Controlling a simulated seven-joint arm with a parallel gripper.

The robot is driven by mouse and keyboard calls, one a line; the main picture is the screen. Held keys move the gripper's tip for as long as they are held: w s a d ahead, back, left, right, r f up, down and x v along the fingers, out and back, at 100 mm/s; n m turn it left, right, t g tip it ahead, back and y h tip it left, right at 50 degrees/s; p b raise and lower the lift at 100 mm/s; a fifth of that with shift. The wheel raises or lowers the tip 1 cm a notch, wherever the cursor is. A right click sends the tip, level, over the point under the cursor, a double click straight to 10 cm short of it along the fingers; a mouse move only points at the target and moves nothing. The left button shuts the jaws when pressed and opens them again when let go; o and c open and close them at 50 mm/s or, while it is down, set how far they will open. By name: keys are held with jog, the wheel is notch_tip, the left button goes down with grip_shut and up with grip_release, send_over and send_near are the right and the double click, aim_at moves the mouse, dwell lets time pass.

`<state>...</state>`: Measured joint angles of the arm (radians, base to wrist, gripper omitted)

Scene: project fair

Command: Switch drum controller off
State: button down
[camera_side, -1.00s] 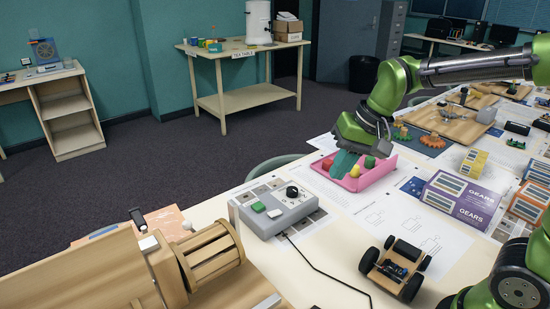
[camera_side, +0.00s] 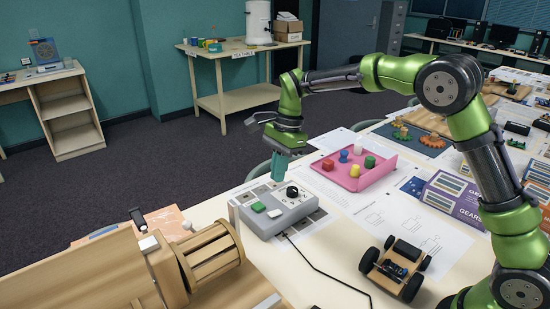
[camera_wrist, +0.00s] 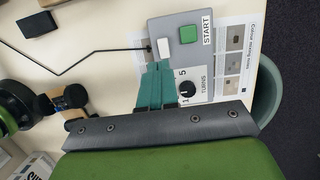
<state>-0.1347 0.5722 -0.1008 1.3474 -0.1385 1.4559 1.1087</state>
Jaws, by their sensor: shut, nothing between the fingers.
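The drum controller, a grey box (camera_side: 290,215), lies on the table in the side view. It bears a green button (camera_side: 258,207), a white button (camera_side: 274,213) and a black dial (camera_side: 292,192). In the wrist view the controller (camera_wrist: 178,28) shows START beside the green button (camera_wrist: 188,34) and TURNS beside the dial (camera_wrist: 188,88). My gripper (camera_side: 279,178) is shut and empty, teal fingers pointing down above the controller's far side. In the wrist view its fingertips (camera_wrist: 158,66) appear close to the white button (camera_wrist: 164,48); their height above it is unclear. The fingers partly cover the box.
A wooden drum (camera_side: 215,257) stands at the front left. A pink tray (camera_side: 378,175) with several coloured pieces lies behind and right of the controller. A small wheeled car (camera_side: 396,266) stands to the right. A black cable (camera_side: 325,272) crosses the table.

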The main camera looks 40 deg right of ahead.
aim_at(270, 215)
jog(key=x, duration=0.9)
jog(key=shift+a+f, duration=0.1)
jog(key=shift+f, duration=0.3)
